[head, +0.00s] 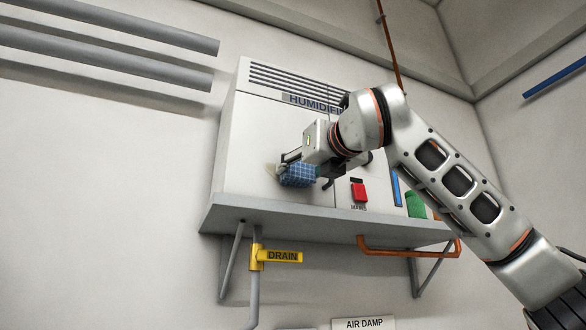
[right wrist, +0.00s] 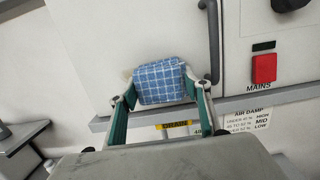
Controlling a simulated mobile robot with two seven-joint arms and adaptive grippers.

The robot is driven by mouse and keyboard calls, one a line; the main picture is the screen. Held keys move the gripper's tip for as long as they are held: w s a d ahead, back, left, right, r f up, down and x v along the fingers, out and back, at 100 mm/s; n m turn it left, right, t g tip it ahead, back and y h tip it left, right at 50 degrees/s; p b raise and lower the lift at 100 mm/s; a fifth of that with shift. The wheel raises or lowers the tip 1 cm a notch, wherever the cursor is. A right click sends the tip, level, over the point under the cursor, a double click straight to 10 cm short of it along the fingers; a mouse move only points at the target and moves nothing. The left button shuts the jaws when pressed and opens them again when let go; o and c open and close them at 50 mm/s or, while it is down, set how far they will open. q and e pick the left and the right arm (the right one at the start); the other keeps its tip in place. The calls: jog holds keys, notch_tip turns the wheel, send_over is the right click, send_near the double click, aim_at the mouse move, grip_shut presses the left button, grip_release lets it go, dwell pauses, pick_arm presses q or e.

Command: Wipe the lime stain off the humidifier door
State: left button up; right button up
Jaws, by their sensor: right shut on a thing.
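The humidifier (head: 258,130) is a white box on a grey wall shelf, with vents at its top and a name label partly hidden by my right arm. My right gripper (head: 300,172) is shut on a blue checked cloth (head: 298,175) at the lower part of the door. The cloth also shows between the fingers in the right wrist view (right wrist: 160,81), close against the white door (right wrist: 95,50); I cannot tell for certain that it touches. A faint tan patch, likely the lime stain (head: 271,169), shows just left of the cloth. The left gripper is not seen.
A dark door handle (right wrist: 211,40) stands just right of the cloth. A red MAINS switch (head: 359,192) and a green object (head: 415,204) are further right. The shelf (head: 320,220), yellow DRAIN valve (head: 278,256) and orange pipe (head: 405,250) lie below.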

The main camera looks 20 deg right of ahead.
jog(key=shift+s+a, duration=0.15)
jog(key=shift+a, duration=3.4)
jog(key=shift+s, duration=0.1)
jog(key=shift+s+d+f+b, duration=0.1)
jog(key=shift+s+b, duration=0.2)
jog(key=shift+b, duration=0.2)
jog(key=shift+s+d+b, duration=0.1)
jog(key=shift+s+b, duration=0.75)
jog(key=shift+s, duration=1.8)
